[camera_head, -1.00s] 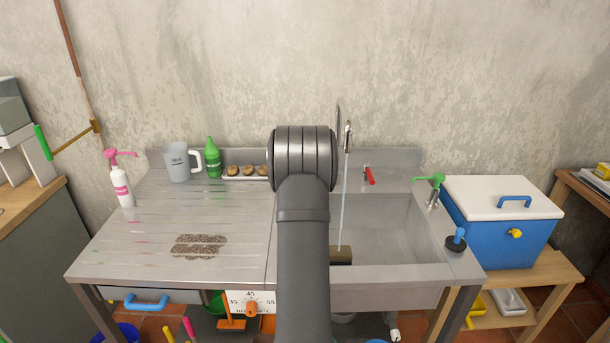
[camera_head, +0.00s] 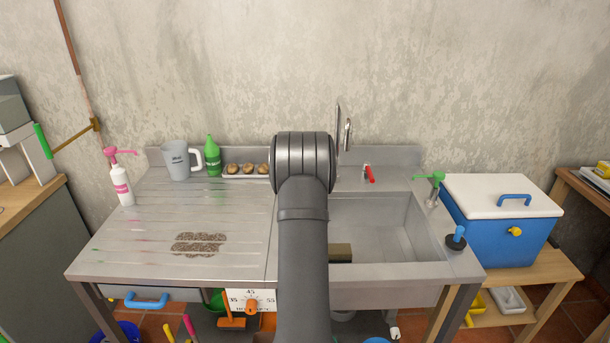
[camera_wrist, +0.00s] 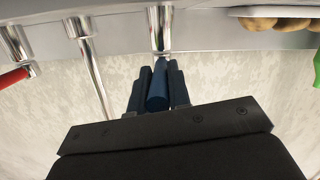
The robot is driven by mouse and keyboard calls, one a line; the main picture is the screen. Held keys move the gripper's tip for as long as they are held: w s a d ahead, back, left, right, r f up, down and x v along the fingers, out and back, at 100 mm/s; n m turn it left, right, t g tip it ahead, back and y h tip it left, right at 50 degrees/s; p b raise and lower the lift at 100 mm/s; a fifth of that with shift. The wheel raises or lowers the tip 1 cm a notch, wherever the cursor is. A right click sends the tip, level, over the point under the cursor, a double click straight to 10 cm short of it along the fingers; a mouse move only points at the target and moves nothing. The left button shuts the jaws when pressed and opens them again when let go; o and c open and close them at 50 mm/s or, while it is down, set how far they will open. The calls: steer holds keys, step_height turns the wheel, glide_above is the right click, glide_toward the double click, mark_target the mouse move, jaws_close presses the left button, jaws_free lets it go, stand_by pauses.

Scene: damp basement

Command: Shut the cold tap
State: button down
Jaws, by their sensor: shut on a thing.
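The cold tap's blue lever (camera_wrist: 157,90) sits between the two dark fingers of my gripper (camera_wrist: 158,88) in the wrist view, below its chrome body (camera_wrist: 160,28). My gripper is shut on this lever. In the head view my arm hides the cold tap and the gripper. The chrome spout (camera_head: 347,135) rises behind the sink (camera_head: 395,225), and no water stream shows under it. The spout's pipe also shows in the wrist view (camera_wrist: 92,65). The hot tap's red lever (camera_head: 369,174) stands to the right of the spout; it also shows in the wrist view (camera_wrist: 14,78).
A brown block (camera_head: 340,252) lies in the sink. A tray of round brown items (camera_head: 247,170), a green bottle (camera_head: 212,157) and a grey jug (camera_head: 178,160) stand left of my arm. A green-topped dispenser (camera_head: 434,186) and a blue cooler (camera_head: 500,230) are at the right.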

steer(key=c, duration=1.3)
jaws_free()
steer(key=shift+c, duration=0.2)
steer(key=shift+s, duration=0.1)
steer(key=s+r, duration=0.3)
steer(key=s, duration=1.4)
steer(key=shift+a, duration=0.3)
steer(key=shift+w, duration=0.15)
steer(key=w+f, duration=0.1)
steer(key=w, duration=0.4)
steer(key=w+f, duration=0.1)
steer(key=w, duration=0.5)
steer(key=w+f, duration=0.1)
steer(key=w, duration=0.4)
steer(key=shift+w+d, duration=0.3)
steer(key=shift+w, duration=0.1)
steer(key=shift+w+r, duration=0.1)
